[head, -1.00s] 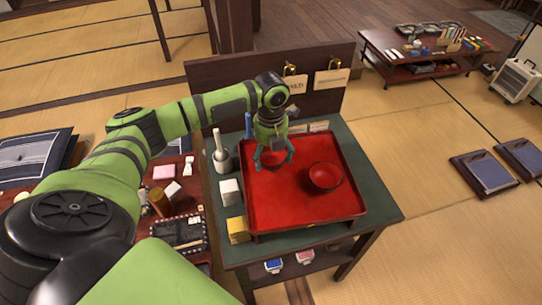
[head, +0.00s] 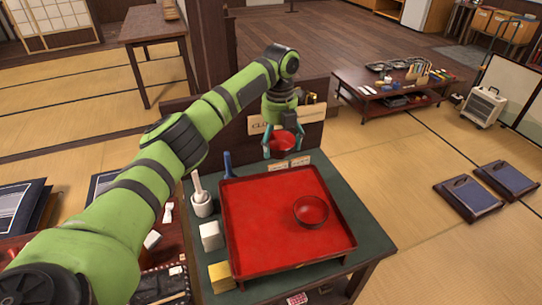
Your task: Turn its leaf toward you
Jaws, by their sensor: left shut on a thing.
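My left gripper (head: 283,136) is shut on a small red bowl (head: 284,147). It holds the bowl raised, in front of the dark back board and over the far edge of the red tray (head: 260,215). Its fingers show at both sides of the bowl. I cannot make out a leaf on the bowl at this size. My right gripper is not in view.
The tray lies on a green-topped table (head: 370,239). A white mortar with pestle (head: 202,205), a white block (head: 211,236) and a yellow block (head: 221,276) stand left of the tray. Small cards (head: 289,163) stand behind it. The tray's left and middle are clear.

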